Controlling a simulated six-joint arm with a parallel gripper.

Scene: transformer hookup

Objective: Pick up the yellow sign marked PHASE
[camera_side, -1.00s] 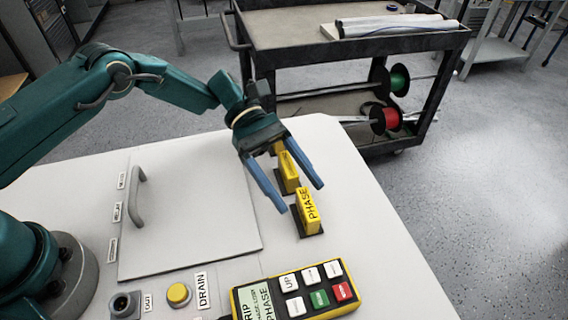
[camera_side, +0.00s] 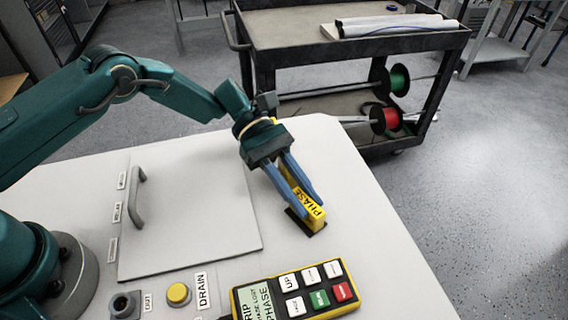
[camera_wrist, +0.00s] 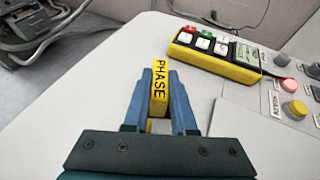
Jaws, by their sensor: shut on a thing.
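The yellow sign marked PHASE (camera_side: 311,212) stands near the table's right edge, in a dark base (camera_side: 306,224). My gripper (camera_side: 307,200) is shut on it, with one blue finger along each side. In the wrist view the sign (camera_wrist: 159,88) sits between the two fingers (camera_wrist: 159,100), its PHASE lettering facing the camera. Whether the sign is clear of its base is hard to tell; it looks still low at the base. A second yellow sign behind it in the side view is mostly hidden by my gripper.
A yellow-edged keypad box (camera_side: 297,293) lies at the table's front, with a yellow button (camera_side: 179,293) and a DRAIN label (camera_side: 201,291) to its left. A panel with a grey handle (camera_side: 135,196) is at left. A dark cart (camera_side: 350,50) stands behind the table.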

